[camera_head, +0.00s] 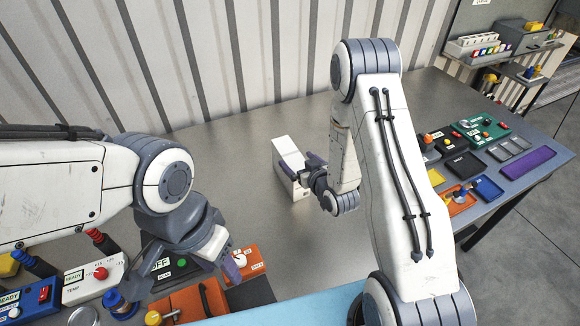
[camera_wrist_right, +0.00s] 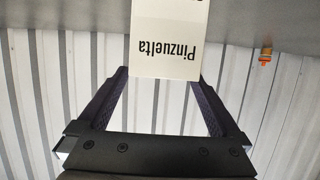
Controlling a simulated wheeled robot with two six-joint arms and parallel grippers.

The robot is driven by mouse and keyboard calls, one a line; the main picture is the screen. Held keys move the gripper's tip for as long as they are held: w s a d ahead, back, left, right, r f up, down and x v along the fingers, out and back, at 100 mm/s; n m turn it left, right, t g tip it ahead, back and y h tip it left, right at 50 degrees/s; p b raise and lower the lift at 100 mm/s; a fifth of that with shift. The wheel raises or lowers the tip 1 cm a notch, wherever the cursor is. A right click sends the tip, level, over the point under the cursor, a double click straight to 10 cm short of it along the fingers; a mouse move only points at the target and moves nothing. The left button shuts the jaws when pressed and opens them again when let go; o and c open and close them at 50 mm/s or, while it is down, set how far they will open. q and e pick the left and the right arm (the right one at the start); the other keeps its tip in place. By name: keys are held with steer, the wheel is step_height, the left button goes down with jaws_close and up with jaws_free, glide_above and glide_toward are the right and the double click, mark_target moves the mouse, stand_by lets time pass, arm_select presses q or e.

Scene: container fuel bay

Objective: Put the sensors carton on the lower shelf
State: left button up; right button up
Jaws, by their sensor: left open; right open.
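A white carton (camera_head: 284,150) stands upright on the grey bench in front of the corrugated wall. In the right wrist view the carton (camera_wrist_right: 165,30) shows an upside-down label reading "Pinzuelta"; I cannot read "sensors" on it. My right gripper (camera_head: 302,168) is open at the carton, its fingers on either side of the near part. Contact cannot be told. My left gripper (camera_head: 222,262) is open and empty, low over the front of the bench. A rack at the back right has a lower shelf (camera_head: 517,72) beneath an upper level with boxes.
Control boxes, including a TEMP box (camera_head: 95,277), and an orange case (camera_head: 188,303) crowd the bench's front left. The bench between is mostly clear.

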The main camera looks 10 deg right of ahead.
mark_target(292, 155)
steer(key=shift+w+a, duration=0.1)
steer(key=shift+w, duration=0.15)
steer(key=p+x, duration=0.3)
steer(key=x, duration=0.1)
steer(key=shift+w+a+f, duration=0.1)
steer(key=shift+w+f, duration=0.1)
steer(key=shift+w, duration=0.15)
jaws_close()
steer(key=shift+r, duration=0.15)
